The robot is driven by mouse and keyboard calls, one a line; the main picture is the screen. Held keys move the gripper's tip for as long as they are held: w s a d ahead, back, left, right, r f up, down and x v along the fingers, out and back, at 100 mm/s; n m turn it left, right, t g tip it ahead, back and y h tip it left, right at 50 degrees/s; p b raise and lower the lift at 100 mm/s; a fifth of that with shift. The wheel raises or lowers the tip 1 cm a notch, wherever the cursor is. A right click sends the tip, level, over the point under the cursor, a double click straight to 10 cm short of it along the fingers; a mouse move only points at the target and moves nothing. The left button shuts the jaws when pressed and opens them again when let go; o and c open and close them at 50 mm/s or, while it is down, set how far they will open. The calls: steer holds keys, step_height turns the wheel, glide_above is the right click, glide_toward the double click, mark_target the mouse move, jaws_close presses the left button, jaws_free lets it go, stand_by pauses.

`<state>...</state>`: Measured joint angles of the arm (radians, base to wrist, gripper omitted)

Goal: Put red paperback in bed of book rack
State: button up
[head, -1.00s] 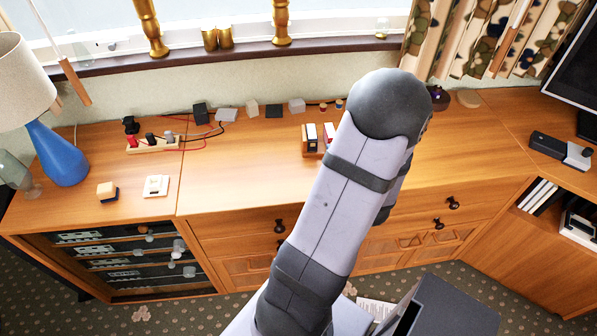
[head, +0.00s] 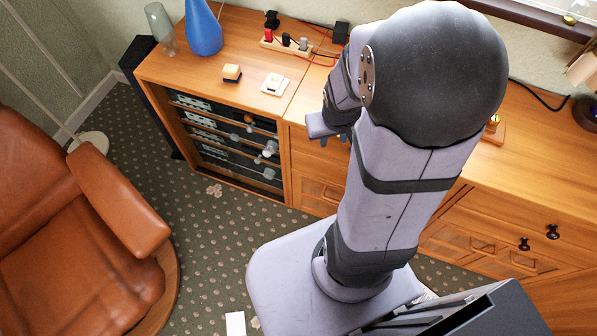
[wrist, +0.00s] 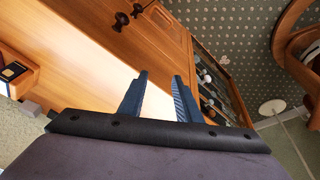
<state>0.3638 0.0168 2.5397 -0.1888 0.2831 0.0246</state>
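My gripper (wrist: 160,76) is open, with nothing between its two dark fingers in the wrist view. In the head view my gripper (head: 330,130) hangs in front of the wooden cabinet's front edge, left of my arm. A wooden holder, seemingly the book rack (wrist: 20,84), is at the left edge of the wrist view, with a dark, yellow-marked item in it. In the head view a small wooden part (head: 496,132), likely the rack's end, shows right of my arm, which hides the rest. I cannot make out the red paperback now.
The cabinet top holds a blue lamp base (head: 204,30), a power strip (head: 285,45) with red cables, a wood-topped block (head: 232,73) and a white square item (head: 274,84). A brown leather chair (head: 75,225) stands at the left. Patterned carpet between is mostly clear.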

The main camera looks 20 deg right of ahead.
steer(key=s+a+r+n+g+y, duration=0.1)
steer(key=s+a, duration=0.2)
steer(key=a, duration=0.3)
steer(key=s+a+n+g, duration=0.1)
steer(key=s+a+g, duration=0.1)
steer(key=a, duration=0.4)
steer(key=shift+s+a+r+y, duration=0.15)
steer(key=shift+s+r+y, duration=0.25)
steer(key=shift+s, duration=0.5)
step_height(320, 180, up, 11)
steer(key=p, duration=1.1)
step_height(320, 180, down, 18)
steer(key=b, duration=1.7)
steer(key=shift+r+b, duration=0.15)
steer(key=shift+b, duration=0.2)
steer(key=shift+r, duration=0.1)
